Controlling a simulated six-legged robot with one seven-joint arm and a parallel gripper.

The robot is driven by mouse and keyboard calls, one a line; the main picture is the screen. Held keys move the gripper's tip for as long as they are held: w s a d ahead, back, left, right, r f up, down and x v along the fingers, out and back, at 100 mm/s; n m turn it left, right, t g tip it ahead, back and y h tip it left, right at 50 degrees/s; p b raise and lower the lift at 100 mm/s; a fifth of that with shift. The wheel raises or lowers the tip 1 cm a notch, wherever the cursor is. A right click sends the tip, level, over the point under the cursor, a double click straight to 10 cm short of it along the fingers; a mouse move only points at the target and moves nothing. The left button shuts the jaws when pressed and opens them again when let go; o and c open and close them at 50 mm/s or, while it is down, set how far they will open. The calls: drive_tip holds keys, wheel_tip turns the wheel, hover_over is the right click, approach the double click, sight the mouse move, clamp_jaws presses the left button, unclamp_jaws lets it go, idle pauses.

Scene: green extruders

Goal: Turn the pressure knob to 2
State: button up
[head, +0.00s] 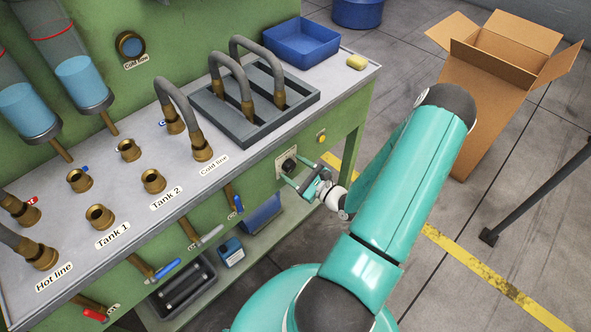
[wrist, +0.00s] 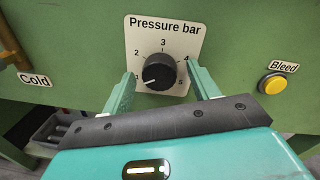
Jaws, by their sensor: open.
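The black pressure knob (wrist: 159,72) sits on a white plate (wrist: 187,32) labelled "Pressure bar", with numbers from 1 to 5 around it. Its white mark points to the lower left, near the 1; the 2 is at the upper left. In the head view the knob (head: 289,165) is on the green front panel. My gripper (wrist: 161,76) is open, with one finger on each side of the knob. Gaps show between the fingers and the knob. In the head view my gripper (head: 302,182) is right in front of the knob.
A yellow Bleed button (wrist: 272,84) is right of the knob, and a Cold label (wrist: 35,79) is to the left. Brass valves and a blue handle (head: 237,203) are left of the gripper in the head view. An open cardboard box (head: 487,105) stands on the floor.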

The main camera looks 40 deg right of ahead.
drive_tip(key=c, duration=1)
drive_tip(key=shift+o, duration=0.2)
drive_tip(key=shift+m, duration=0.3)
drive_tip(key=m, duration=0.5)
drive_tip(key=shift+m, duration=0.3)
drive_tip(key=m, duration=0.5)
drive_tip(key=shift+f+m+t+h, duration=0.1)
drive_tip(key=shift+m+t+h, duration=0.2)
drive_tip(key=shift+m, duration=0.1)
drive_tip(key=o, duration=1)
drive_tip(key=shift+c, duration=0.2)
